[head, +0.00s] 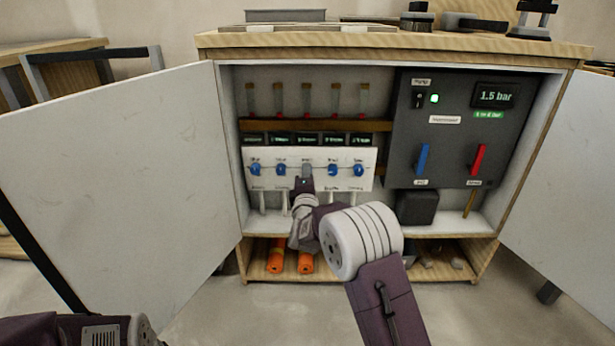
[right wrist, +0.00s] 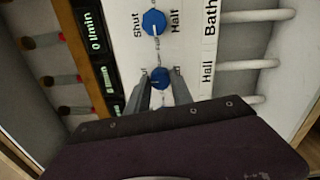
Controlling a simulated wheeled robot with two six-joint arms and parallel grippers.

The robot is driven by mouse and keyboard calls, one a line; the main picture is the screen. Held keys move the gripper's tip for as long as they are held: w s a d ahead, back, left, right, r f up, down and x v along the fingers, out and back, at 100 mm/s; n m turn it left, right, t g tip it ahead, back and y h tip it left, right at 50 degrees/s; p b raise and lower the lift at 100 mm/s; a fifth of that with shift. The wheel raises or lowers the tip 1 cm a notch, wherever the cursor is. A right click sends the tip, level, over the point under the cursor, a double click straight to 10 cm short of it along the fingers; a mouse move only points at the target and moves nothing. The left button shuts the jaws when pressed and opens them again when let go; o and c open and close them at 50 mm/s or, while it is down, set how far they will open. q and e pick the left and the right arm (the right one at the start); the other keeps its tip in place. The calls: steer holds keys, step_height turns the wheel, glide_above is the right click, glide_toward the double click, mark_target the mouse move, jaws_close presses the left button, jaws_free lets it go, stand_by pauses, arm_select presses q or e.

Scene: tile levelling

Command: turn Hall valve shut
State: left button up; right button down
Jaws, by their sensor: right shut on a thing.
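The Hall valve is a small blue knob (right wrist: 160,77) on a white panel (head: 261,156), with the word Hall printed beside it in the right wrist view. My right gripper (right wrist: 163,92) is shut on this knob, one grey finger on each side. In the head view my right gripper (head: 305,180) reaches the middle knob of the row and hides most of it. The knob's pointer and exact angle cannot be read. Only part of my left arm shows at the lower left of the head view; its gripper is out of sight.
Other blue knobs, such as one (head: 281,169) to the left and one (head: 333,169) to the right, sit close by. A dark control box (head: 450,140) with blue and red levers fills the right side. Open cabinet doors (head: 130,180) flank the space. Orange rolls (head: 276,262) lie below.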

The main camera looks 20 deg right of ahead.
steer(key=shift+r+n, duration=0.2)
steer(key=shift+n, duration=0.3)
steer(key=c, duration=1.1)
jaws_free()
steer(key=shift+f, duration=0.1)
